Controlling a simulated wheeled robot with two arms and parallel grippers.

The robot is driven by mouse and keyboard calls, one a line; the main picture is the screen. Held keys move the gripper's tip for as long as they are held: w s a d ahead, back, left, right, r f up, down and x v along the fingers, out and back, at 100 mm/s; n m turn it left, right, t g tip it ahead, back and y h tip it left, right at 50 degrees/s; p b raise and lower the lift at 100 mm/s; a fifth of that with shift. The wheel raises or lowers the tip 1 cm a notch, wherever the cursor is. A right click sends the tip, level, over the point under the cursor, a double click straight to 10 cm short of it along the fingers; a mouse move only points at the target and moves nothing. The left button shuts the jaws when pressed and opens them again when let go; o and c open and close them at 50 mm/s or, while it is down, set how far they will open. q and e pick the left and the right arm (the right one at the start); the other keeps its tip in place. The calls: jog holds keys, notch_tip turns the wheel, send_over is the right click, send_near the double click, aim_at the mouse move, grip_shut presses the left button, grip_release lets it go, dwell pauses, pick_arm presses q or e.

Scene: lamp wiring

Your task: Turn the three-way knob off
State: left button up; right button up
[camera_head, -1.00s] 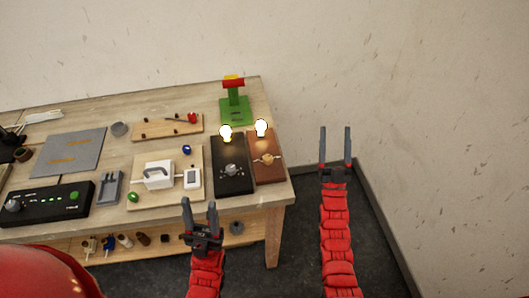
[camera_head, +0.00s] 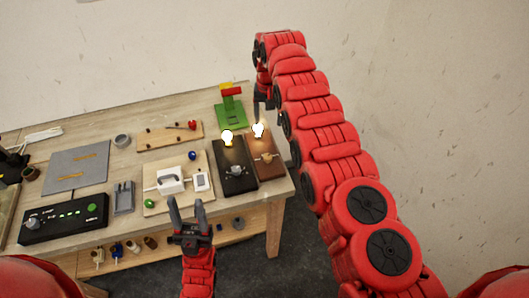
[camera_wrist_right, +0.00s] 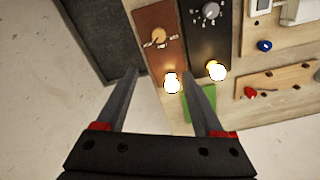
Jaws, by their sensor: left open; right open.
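Two boards with lit bulbs stand side by side at the table's right end. The black board (camera_head: 235,182) has a grey knob (camera_head: 239,171), and its bulb (camera_head: 227,138) glows. The brown board (camera_head: 271,166) has a tan knob (camera_head: 266,156) with small marks around it, and its bulb (camera_head: 258,130) glows. Which knob is the three-way one is not labelled. In the right wrist view the tan knob (camera_wrist_right: 158,37) and the grey knob (camera_wrist_right: 210,10) lie beyond the fingers. My right gripper (camera_wrist_right: 165,85) is open and empty, above the bulb end. My left gripper (camera_head: 188,207) is open and empty at the table's front edge.
A green stand (camera_head: 231,113) with a red top is behind the boards. A wooden board with a white switch (camera_head: 170,180) is left of the black board. A black box with a green button (camera_head: 64,219) is at front left. A wall is on the right.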

aim_at(268, 156)
jog(key=shift+g, duration=0.3)
jog(key=f+b, duration=1)
jog(key=s+f+b, duration=0.1)
jog(key=f+b, duration=0.5)
jog(key=shift+s, duration=0.1)
jog(key=shift+f, duration=0.25)
grip_shut()
